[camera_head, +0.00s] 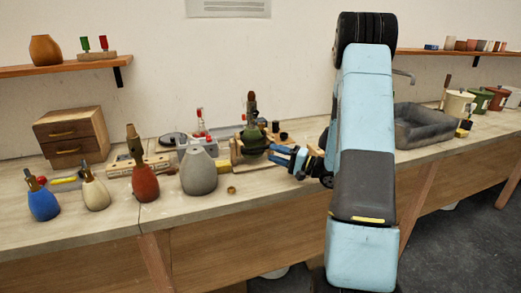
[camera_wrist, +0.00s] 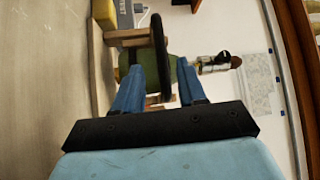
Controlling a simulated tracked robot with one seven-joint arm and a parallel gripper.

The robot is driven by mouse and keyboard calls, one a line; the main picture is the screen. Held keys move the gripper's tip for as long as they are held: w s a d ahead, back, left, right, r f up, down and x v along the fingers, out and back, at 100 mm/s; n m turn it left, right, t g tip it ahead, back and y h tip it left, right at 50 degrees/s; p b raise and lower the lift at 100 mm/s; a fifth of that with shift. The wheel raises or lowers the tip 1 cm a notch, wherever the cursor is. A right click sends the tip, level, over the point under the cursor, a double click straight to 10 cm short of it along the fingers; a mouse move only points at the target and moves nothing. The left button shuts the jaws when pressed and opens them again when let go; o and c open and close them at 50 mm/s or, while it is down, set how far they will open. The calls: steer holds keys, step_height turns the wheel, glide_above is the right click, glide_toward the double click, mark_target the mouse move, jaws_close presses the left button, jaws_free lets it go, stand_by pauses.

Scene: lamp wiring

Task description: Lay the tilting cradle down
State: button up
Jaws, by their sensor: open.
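The tilting cradle (camera_head: 236,150) is a light wooden frame on the bench, and its wood (camera_wrist: 97,70) also shows at the left in the wrist view. In the wrist view the green body (camera_wrist: 184,82) lies partly behind a dark bar or ring edge (camera_wrist: 161,50). My gripper (camera_head: 271,153) reaches in from the right, beside the cradle. Its blue fingers (camera_wrist: 160,72) are apart, with the dark part showing between them. Contact cannot be told.
A grey lamp body (camera_head: 199,174), a red one (camera_head: 144,182), a cream one (camera_head: 95,194) and a blue one (camera_head: 43,204) stand along the front left. A small brass ring (camera_head: 231,190) lies near the edge. A grey basin (camera_head: 432,122) is to the right.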

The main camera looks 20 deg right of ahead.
mark_target(261, 149)
steer(key=x, duration=0.6)
steer(key=shift+w+a, duration=0.2)
steer(key=shift+w, duration=0.05)
jaws_close()
stand_by(0.4)
